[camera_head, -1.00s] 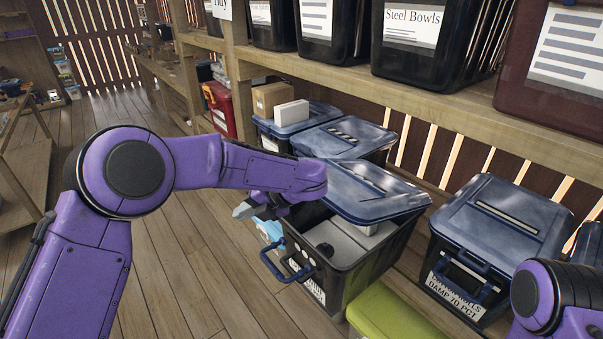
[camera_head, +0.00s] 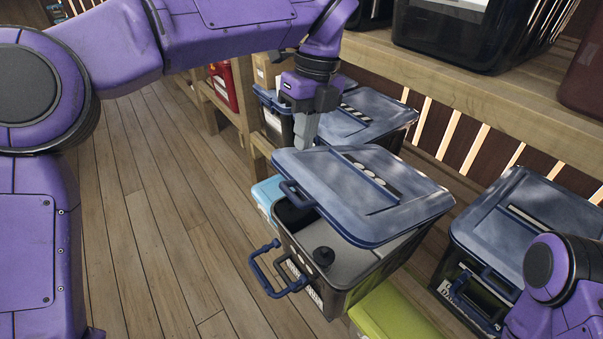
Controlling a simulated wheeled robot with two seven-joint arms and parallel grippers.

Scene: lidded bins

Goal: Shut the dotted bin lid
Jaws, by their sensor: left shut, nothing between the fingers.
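The dotted bin (camera_head: 360,284) is a dark bin on the floor in the middle of the head view. Its blue-grey lid (camera_head: 318,187) has a strip with pale dots. The lid is partly open and tilted, its near edge standing clear of the rim, so part of the inside shows, with a black round-topped item in it. A blue handle (camera_head: 268,283) sticks out from the bin's front. My left gripper (camera_head: 304,140) is shut and empty, pointing down by the lid's far left corner; I cannot tell whether it touches. My right gripper is out of view.
A closed bin with a striped lid (camera_head: 365,118) stands behind. Another closed blue-lidded bin (camera_head: 535,225) stands at right, near my right arm. A lime-green box (camera_head: 393,318) and a light-blue box (camera_head: 266,194) sit beside the dotted bin. A wooden shelf runs above; the left floor is clear.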

